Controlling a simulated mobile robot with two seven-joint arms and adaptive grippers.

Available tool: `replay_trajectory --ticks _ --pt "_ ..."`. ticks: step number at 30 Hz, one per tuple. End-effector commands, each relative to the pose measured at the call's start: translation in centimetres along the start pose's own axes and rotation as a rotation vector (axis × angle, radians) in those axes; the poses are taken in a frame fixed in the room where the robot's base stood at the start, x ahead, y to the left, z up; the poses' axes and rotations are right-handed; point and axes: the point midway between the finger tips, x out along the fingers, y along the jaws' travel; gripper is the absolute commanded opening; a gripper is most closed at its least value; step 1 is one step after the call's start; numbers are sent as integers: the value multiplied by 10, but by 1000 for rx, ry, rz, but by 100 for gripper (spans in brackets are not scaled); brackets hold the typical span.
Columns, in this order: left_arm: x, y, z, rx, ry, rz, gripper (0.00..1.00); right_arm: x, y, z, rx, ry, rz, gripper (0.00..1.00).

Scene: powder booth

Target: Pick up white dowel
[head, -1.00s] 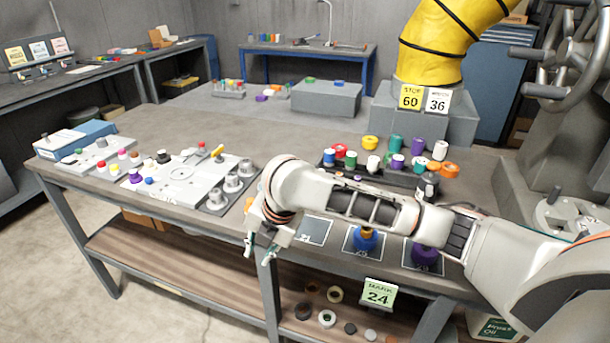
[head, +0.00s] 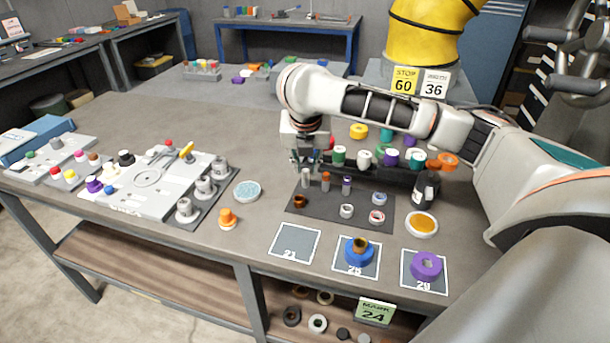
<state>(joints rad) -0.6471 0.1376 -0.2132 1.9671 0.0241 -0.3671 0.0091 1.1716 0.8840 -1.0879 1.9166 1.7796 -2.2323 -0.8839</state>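The white dowel (head: 305,178) stands upright at the back left of a dark mat (head: 325,214). I cannot tell whether the fingers touch the dowel. My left gripper is not in view.
Several rings lie on the mat, including a brown one (head: 299,201) and a white one (head: 346,211).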

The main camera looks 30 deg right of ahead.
Motion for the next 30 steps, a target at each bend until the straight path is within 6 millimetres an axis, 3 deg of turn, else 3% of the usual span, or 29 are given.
replay_trajectory --ticks 3,15,24,27,30 --pt "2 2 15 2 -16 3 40 16 0 -2 1 3 0 22" --pt "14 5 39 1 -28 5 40 65 2 0 0 3 1 22" --pt "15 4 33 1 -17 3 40 67 2 2 -2 0 2 22" --pt "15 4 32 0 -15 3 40 67 2 2 -2 0 2 0" --pt "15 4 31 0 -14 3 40 67 2 2 -2 0 2 0"
